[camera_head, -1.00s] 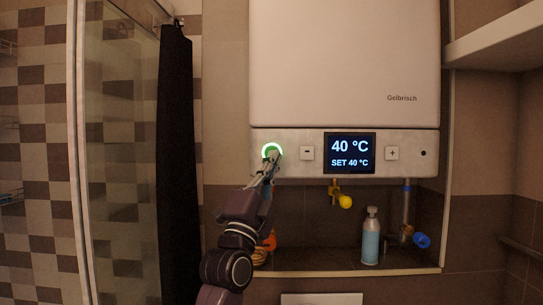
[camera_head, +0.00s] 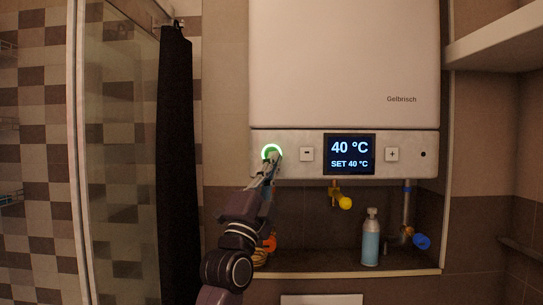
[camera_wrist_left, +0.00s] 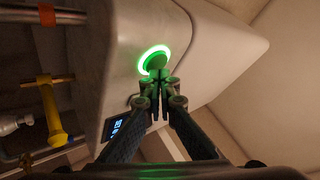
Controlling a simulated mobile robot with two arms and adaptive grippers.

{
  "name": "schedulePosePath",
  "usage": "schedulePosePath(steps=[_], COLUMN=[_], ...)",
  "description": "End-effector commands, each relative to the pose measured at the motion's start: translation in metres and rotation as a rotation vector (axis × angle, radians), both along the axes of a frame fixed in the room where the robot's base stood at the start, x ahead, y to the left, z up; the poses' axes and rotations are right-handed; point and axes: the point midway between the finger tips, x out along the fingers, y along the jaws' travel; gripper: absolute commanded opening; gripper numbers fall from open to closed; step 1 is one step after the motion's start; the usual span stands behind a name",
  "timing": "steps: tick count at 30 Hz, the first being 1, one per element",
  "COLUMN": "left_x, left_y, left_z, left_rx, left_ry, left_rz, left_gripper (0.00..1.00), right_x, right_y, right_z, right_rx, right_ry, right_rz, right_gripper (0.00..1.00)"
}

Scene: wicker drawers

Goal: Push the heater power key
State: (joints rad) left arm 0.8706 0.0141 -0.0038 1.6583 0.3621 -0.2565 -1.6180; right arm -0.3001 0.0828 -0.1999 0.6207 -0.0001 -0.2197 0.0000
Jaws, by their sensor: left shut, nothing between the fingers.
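The heater (camera_head: 345,65) is a white wall unit with a control strip along its bottom. Its round power key (camera_head: 271,151), ringed in glowing green, is at the strip's left end. The key also shows in the left wrist view (camera_wrist_left: 154,61). My left gripper (camera_head: 273,159) is shut and empty, with its fingertips at the key, overlapping its lower part. In the left wrist view the fingertips (camera_wrist_left: 158,76) are right at the key, lit green; I cannot tell if they touch it. The display (camera_head: 349,154) is lit and reads 40 °C, SET 40 °C. My right gripper is not in view.
A minus button (camera_head: 307,154) and a plus button (camera_head: 392,154) flank the display. Below the heater are a yellow valve (camera_head: 344,202), a blue valve (camera_head: 421,241) and a bottle (camera_head: 371,238) on a ledge. A dark curtain (camera_head: 176,160) hangs at left; a shelf (camera_head: 495,40) juts out at right.

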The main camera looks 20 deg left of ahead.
Motion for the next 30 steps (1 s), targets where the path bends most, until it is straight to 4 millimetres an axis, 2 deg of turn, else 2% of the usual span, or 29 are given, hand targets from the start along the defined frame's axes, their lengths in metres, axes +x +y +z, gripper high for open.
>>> schedulePosePath(steps=[30], left_x=[0.0083], left_y=[0.003], left_z=[0.0007], left_rx=[-0.001], left_ry=[0.0], left_rz=[0.001], left_gripper=[0.0], right_x=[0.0], right_y=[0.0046], right_z=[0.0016], right_rx=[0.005], right_ry=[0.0], right_rz=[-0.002], right_gripper=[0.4])
